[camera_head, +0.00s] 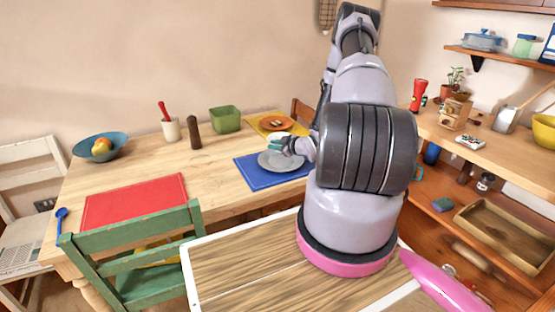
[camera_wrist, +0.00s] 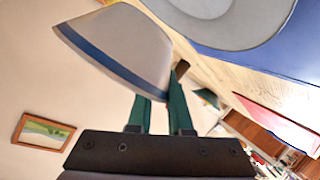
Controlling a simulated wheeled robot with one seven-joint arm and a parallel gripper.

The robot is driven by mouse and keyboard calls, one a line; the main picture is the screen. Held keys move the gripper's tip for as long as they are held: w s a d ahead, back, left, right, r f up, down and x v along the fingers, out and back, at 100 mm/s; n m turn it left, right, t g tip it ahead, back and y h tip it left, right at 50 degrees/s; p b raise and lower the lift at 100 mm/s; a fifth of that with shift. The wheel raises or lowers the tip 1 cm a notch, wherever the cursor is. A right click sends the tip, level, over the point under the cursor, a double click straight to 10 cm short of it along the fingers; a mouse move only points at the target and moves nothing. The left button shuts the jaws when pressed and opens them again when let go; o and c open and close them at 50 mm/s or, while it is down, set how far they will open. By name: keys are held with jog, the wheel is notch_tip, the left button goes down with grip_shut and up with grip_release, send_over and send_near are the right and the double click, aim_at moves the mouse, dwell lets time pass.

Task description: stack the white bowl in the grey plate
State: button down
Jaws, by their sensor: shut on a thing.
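The white bowl (camera_wrist: 118,42) has a blue band near its rim. In the wrist view my gripper (camera_wrist: 163,100) has its green fingers shut on the bowl's side. In the head view the bowl (camera_head: 276,137) shows as a small pale shape at my gripper (camera_head: 292,145), partly hidden by it. The grey plate (camera_head: 280,163) lies on a blue mat on the wooden table, in front of and below the bowl in the picture. The plate also shows at the top of the wrist view (camera_wrist: 225,28), apart from the bowl. My arm hides the mat's right end.
A green container (camera_head: 226,119), a dark mill (camera_head: 194,133) and a white crock (camera_head: 171,129) stand at the back. A red mat (camera_head: 135,200) and a blue bowl with fruit (camera_head: 88,150) are left.

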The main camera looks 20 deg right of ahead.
jog(key=shift+f, duration=2.75)
jog(key=shift+f, duration=0.25)
jog(key=c, duration=0.8)
grip_release()
jog(key=shift+c, duration=0.2)
